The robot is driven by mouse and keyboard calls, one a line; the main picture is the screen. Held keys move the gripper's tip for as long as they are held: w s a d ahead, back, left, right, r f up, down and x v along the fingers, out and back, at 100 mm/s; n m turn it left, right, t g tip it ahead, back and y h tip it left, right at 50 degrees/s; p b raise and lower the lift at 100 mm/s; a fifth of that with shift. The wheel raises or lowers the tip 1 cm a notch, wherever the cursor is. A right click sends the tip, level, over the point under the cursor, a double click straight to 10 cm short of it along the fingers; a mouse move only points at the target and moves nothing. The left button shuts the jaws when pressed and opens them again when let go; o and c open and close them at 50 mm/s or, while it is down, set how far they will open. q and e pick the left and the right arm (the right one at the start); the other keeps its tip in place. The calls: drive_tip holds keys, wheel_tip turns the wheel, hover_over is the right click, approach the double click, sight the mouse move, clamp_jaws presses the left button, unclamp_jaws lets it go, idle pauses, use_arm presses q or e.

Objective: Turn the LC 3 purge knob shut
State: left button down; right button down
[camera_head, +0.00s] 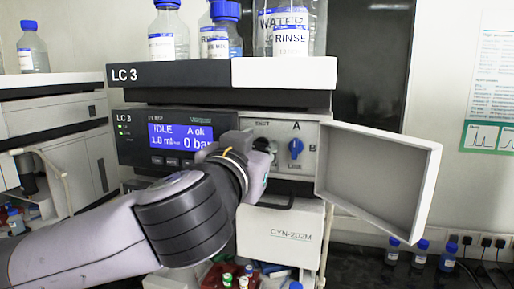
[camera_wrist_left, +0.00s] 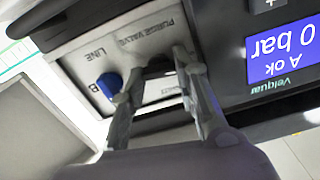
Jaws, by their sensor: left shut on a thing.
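The LC 3 stack has a pump module with a blue display (camera_head: 180,136) that reads IDLE, A ok and 0 bar. Right of the display is a light valve panel (camera_head: 307,166), with a PURGE VALVE label in the left wrist view (camera_wrist_left: 145,36). My left gripper (camera_head: 264,146) reaches this panel and is shut on the purge knob. In the left wrist view the fingers (camera_wrist_left: 154,78) straddle the dark knob, which they mostly hide, so its angle cannot be told. A blue selector knob (camera_head: 295,148) sits to the right, apart from the fingers. My right gripper is not in view.
An open white door (camera_head: 380,185) stands out right of the panel. Blue-capped bottles (camera_head: 168,35) and a rinse bottle (camera_head: 290,35) stand on top. A CYN-202M module (camera_head: 285,235) is below, with small vials (camera_head: 228,278) in front. Another stack (camera_head: 55,125) is at left.

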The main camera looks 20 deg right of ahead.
use_arm(q)
drive_tip(key=m+b, duration=0.2)
drive_tip(key=m, duration=0.1)
drive_tip(key=shift+f, duration=0.15)
drive_tip(key=m+b, duration=0.2)
drive_tip(key=m, duration=0.2)
drive_tip(key=shift+s+d+m, duration=0.1)
drive_tip(key=shift+m, duration=0.3)
drive_tip(key=m+b, duration=0.1)
drive_tip(key=m, duration=0.3)
drive_tip(key=shift+m, duration=2.3)
drive_tip(key=c, duration=1.5)
unclamp_jaws()
drive_tip(key=shift+s, duration=0.15)
